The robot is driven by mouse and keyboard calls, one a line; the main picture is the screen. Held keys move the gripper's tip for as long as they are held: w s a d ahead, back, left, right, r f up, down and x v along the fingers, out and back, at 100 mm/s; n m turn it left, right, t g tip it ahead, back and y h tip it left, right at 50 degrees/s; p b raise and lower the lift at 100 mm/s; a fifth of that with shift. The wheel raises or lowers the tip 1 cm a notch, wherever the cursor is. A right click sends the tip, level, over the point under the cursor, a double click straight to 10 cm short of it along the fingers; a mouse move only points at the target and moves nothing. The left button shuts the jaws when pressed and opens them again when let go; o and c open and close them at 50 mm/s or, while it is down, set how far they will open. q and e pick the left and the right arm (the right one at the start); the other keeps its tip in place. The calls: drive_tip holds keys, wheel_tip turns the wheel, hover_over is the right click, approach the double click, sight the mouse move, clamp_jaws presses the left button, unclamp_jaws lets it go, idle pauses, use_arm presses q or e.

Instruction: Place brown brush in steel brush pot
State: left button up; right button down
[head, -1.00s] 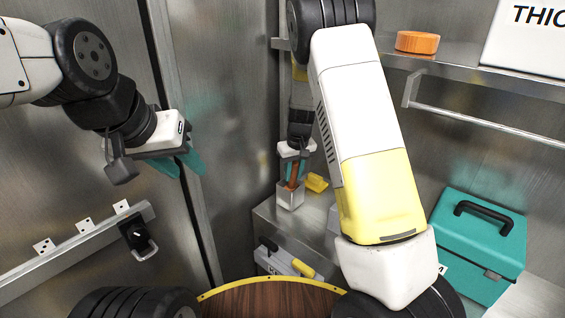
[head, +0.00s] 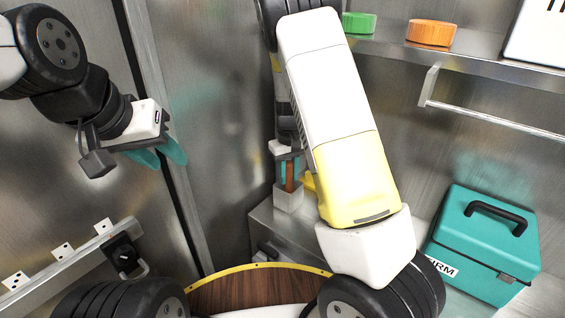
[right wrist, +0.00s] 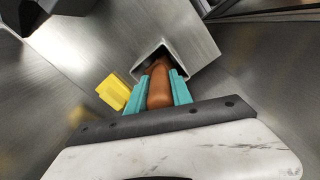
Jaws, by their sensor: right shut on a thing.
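The brown brush (head: 289,178) is upright in my right gripper (head: 289,172), whose teal fingers are shut on it. The steel brush pot (head: 288,201) is a square, open-topped holder directly below. In the right wrist view, the brush (right wrist: 160,88) points into the mouth of the pot (right wrist: 196,38), with its far end hidden inside or behind the rim. The right fingertips (right wrist: 163,78) are close to the rim. My left gripper (head: 165,154) is empty, in the air at the left, away from the pot; its finger gap is unclear.
A yellow object (head: 309,182) sits beside the pot and also shows in the right wrist view (right wrist: 113,91). A teal case (head: 480,240) stands at the right. Green (head: 359,22) and orange (head: 431,33) round items are on the upper shelf. Steel walls are close around.

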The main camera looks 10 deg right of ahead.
sight(289, 162)
drive_tip(key=shift+f, duration=0.1)
drive_tip(key=c, duration=1.1)
unclamp_jaws()
drive_tip(key=shift+c, duration=0.2)
drive_tip(key=shift+f, duration=0.3)
wheel_tip(289, 162, up, 8)
drive_tip(key=shift+w+d, duration=0.1)
